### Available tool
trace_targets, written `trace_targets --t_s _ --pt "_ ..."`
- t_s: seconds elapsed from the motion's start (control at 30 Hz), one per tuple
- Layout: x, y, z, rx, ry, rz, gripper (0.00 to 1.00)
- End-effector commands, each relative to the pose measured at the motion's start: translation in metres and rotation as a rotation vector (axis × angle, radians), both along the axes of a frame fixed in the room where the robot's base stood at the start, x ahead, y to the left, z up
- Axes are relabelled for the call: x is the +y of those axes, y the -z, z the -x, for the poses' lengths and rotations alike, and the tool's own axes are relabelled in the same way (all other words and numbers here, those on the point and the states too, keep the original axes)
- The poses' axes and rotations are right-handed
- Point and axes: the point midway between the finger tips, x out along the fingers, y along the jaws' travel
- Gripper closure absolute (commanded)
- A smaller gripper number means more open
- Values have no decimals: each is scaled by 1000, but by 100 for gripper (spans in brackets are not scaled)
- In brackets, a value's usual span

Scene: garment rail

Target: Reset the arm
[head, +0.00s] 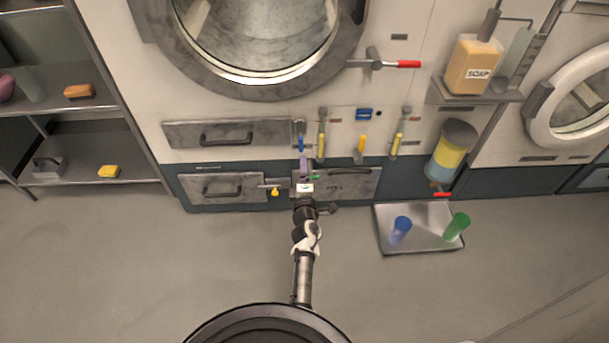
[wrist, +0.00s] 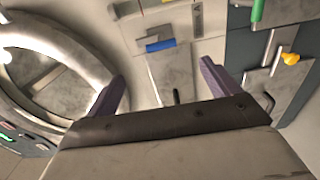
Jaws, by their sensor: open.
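My arm reaches forward from my base, with my gripper (head: 304,172) in front of the lower panels of the large washing machine in the head view. In the wrist view my gripper (wrist: 165,90) shows two purple fingers set wide apart with nothing between them. Beyond them are a blue-handled lever (wrist: 160,45) and a drawer front. A yellow-handled valve (wrist: 290,58) and a green handle (wrist: 257,10) show to the right. In the head view the blue handle (head: 301,144) is just above my gripper. I cannot tell whether the fingers touch anything.
A metal tray (head: 420,245) on the floor holds a blue cup (head: 401,229) and a green cup (head: 457,227). A soap bottle (head: 473,65) stands on a wall ledge. A shelf rack (head: 75,148) stands at left. The floor (head: 110,270) at left is clear.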

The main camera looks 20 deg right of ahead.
Motion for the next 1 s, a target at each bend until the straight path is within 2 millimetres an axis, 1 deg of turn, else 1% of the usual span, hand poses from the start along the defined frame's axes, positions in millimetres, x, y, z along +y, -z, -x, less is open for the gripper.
trace_targets --t_s 0.57,0.67,0.77,0.83,0.87,0.9,0.97,1.0 --pt "1 0 0 0 0 0 12" --pt "3 -3 -2 -6 -5 -1 12" --pt "17 -21 -13 -43 -31 -17 12" --pt "38 -46 -26 -94 -71 -41 12" --pt "50 -60 -32 -122 -93 -55 12" --pt "68 -80 -41 -161 -125 -79 12" --pt "98 -114 -52 -226 -182 -121 12" --pt "119 -136 -57 -267 -222 -149 12"
